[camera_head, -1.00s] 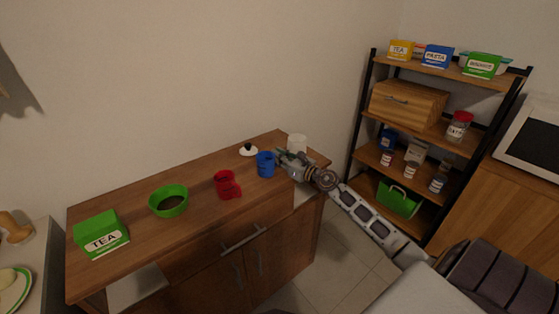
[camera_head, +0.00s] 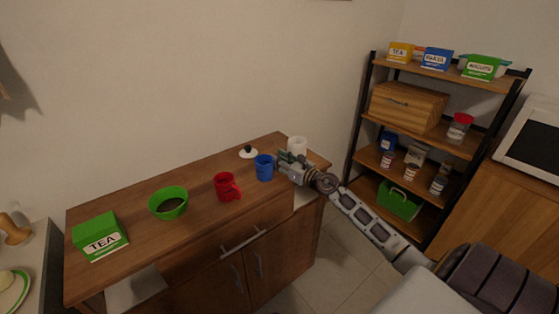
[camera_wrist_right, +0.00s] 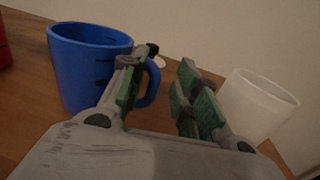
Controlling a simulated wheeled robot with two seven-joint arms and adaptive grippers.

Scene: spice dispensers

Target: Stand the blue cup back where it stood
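The blue cup (camera_head: 264,168) stands upright near the right end of the wooden counter top. My right gripper (camera_head: 283,163) is just to its right, with its fingers apart. In the right wrist view, the blue cup (camera_wrist_right: 82,70) is on the left, and its handle (camera_wrist_right: 151,84) shows between the two fingers of the gripper (camera_wrist_right: 160,88). The left finger overlaps the cup's edge and part of the handle; I cannot tell whether it touches. The fingers are not closed on the handle. My left gripper is not in view.
A white cup (camera_head: 297,145) stands close behind the right gripper. A red cup (camera_head: 226,187), green bowl (camera_head: 168,204), green tea box (camera_head: 100,237) and a white lid with a dark knob (camera_head: 248,152) are on the counter (camera_head: 135,218). A shelf rack stands at right.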

